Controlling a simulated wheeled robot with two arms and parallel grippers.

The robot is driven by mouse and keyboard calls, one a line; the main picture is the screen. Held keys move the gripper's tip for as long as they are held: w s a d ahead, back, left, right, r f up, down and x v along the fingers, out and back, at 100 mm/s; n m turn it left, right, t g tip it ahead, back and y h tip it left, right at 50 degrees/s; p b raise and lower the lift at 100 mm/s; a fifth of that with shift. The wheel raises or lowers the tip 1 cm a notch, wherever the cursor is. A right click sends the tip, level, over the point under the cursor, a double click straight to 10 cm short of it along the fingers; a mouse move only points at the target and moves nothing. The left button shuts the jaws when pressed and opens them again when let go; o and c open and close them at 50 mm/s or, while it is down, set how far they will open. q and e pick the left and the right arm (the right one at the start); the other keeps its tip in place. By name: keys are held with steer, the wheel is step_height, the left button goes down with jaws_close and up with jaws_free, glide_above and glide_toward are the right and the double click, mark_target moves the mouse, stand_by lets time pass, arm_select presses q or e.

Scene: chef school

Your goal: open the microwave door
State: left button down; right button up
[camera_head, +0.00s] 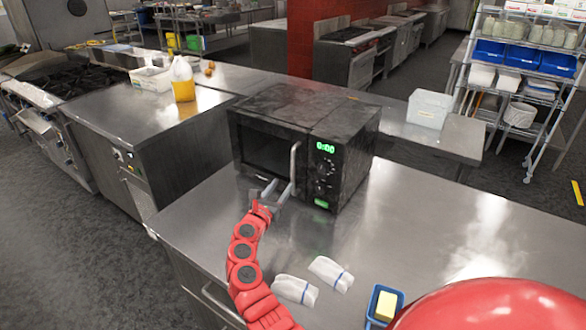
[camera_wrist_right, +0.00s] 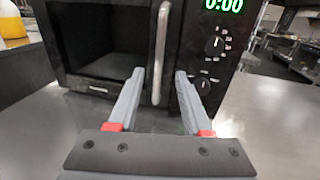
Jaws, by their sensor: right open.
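A black microwave (camera_head: 340,165) stands on the steel counter, with a green display reading 0:00. Its door (camera_head: 262,150) looks shut, with a dark window. A grey vertical handle (camera_head: 294,165) runs along the door's right edge. My right gripper (camera_head: 274,189) is open in front of the lower part of the handle. In the right wrist view, the handle (camera_wrist_right: 160,55) shows between the two grey fingertips of my right gripper (camera_wrist_right: 159,77), with a gap on each side. I cannot tell whether the fingertips reach around the handle. My left gripper is not in view.
Two folded white cloths (camera_head: 295,290) and a blue tray (camera_head: 384,305) with a yellow block lie on the front counter (camera_head: 455,235). A jug of yellow liquid (camera_head: 183,80) stands on the counter behind left, and a clear bin (camera_head: 428,108) behind right. Counter right of the microwave is clear.

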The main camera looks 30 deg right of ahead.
mark_target(292, 171)
steer(key=b+x, duration=0.1)
steer(key=x, duration=0.9)
steer(key=shift+w+d, duration=0.15)
jaws_close()
stand_by(1.1)
